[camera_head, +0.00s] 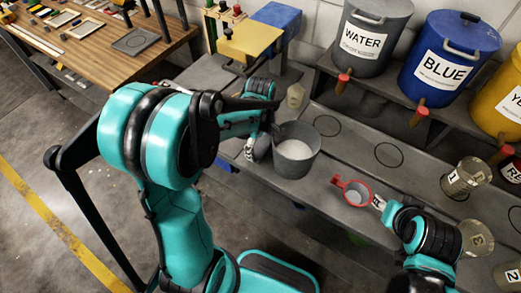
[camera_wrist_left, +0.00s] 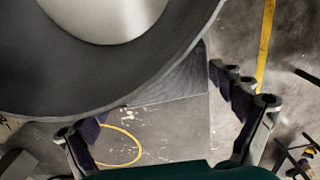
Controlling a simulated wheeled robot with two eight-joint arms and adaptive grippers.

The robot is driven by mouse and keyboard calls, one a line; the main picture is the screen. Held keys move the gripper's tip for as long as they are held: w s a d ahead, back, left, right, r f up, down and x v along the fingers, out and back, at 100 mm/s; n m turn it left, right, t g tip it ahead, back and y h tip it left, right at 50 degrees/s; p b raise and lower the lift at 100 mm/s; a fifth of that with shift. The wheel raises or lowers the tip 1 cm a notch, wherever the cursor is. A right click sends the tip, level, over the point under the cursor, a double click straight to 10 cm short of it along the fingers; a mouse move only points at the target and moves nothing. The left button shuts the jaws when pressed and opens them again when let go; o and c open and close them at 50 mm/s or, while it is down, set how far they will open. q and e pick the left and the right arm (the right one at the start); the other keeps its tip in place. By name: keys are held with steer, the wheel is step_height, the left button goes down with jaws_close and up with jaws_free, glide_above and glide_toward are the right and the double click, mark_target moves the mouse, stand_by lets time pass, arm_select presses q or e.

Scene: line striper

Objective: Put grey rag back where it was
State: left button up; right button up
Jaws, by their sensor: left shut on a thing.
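My left gripper (camera_head: 251,148) is low at the left side of the grey bucket (camera_head: 296,165), which has pale contents. In the left wrist view, the fingers of the left gripper (camera_wrist_left: 168,92) close on a dark grey, finely ribbed piece (camera_wrist_left: 185,80) that looks like the grey rag. The bucket rim (camera_wrist_left: 185,40) covers its upper part. I cannot make out the rag in the head view.
Paint containers labelled WATER (camera_head: 365,40) and BLUE (camera_head: 443,70) stand on a raised shelf behind the bench (camera_head: 345,150). Drawn circles mark bare bench spots. Clear cups (camera_head: 467,178) stand at the right. A yellow block (camera_head: 250,42) is behind the left arm.

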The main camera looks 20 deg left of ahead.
mark_target(260, 146)
arm_select(q)
step_height(260, 146, down, 3)
steer(key=shift+f+b, duration=0.15)
steer(key=shift+b, duration=0.3)
steer(key=o, duration=0.7)
steer(key=shift+f, duration=0.1)
steer(key=shift+c, duration=0.2)
steer(key=shift+o, duration=0.5)
